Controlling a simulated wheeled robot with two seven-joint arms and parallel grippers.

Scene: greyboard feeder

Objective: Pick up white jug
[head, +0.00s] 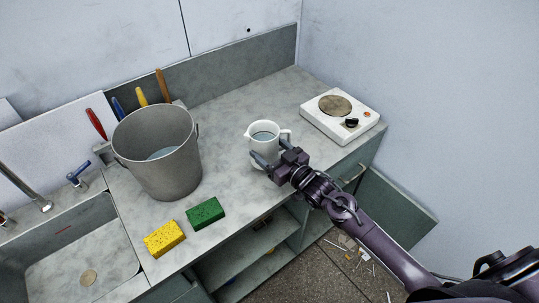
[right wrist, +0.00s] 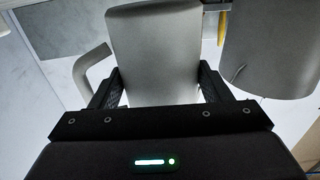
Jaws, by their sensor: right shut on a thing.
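The white jug (head: 263,136) stands upright on the grey counter, with liquid visible inside it in the head view. Its handle points right in that view. My right gripper (head: 266,162) is at the jug's near side, shut on its body. In the right wrist view the jug (right wrist: 154,45) sits between the two fingers of my right gripper (right wrist: 158,88), its handle to the left. Whether the jug's base touches the counter is hard to tell. My left gripper is not in view.
A grey bucket (head: 160,170) with liquid stands left of the jug. A yellow sponge (head: 164,239) and a green sponge (head: 206,213) lie in front. A white hot plate (head: 340,116) sits at the right end of the counter. A sink (head: 70,260) is at left.

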